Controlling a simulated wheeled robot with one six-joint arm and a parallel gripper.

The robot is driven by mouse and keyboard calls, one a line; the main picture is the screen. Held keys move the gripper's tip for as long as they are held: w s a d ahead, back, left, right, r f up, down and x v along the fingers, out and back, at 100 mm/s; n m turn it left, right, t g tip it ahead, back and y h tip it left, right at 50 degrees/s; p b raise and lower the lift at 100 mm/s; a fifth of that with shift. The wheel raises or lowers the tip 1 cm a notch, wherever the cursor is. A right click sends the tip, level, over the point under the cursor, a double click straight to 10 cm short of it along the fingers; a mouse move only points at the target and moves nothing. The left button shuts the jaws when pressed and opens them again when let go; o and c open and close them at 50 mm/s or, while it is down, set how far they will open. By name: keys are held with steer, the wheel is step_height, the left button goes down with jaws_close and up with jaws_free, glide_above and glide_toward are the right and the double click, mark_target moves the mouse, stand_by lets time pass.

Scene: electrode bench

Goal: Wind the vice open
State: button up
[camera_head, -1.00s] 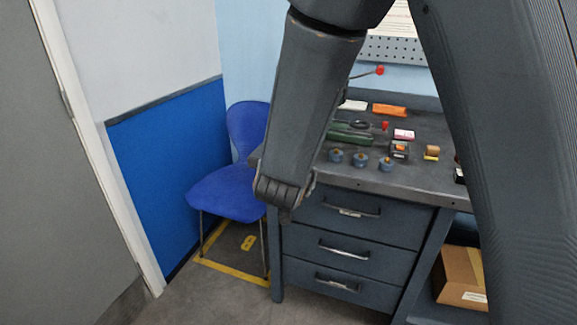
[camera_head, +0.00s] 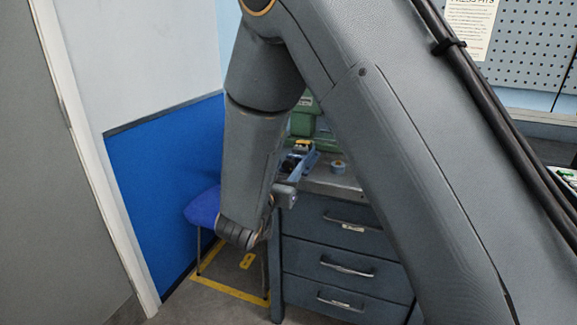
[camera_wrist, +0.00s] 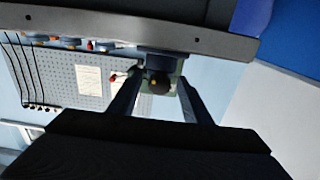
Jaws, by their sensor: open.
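A dark round knob (camera_wrist: 159,84) on a green body shows between the fingers, beyond the bench edge. I cannot tell how far away it is, and no contact is visible.
The bench's drawers (camera_head: 345,265) stand below its top. A blue chair (camera_head: 203,207) is at the left, mostly hidden. A green machine (camera_head: 303,122) stands on the bench behind my arm. Floor shows at the lower left.

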steer(key=shift+w+d, duration=0.25)
steer(key=shift+w, duration=0.45)
steer(key=c, duration=1)
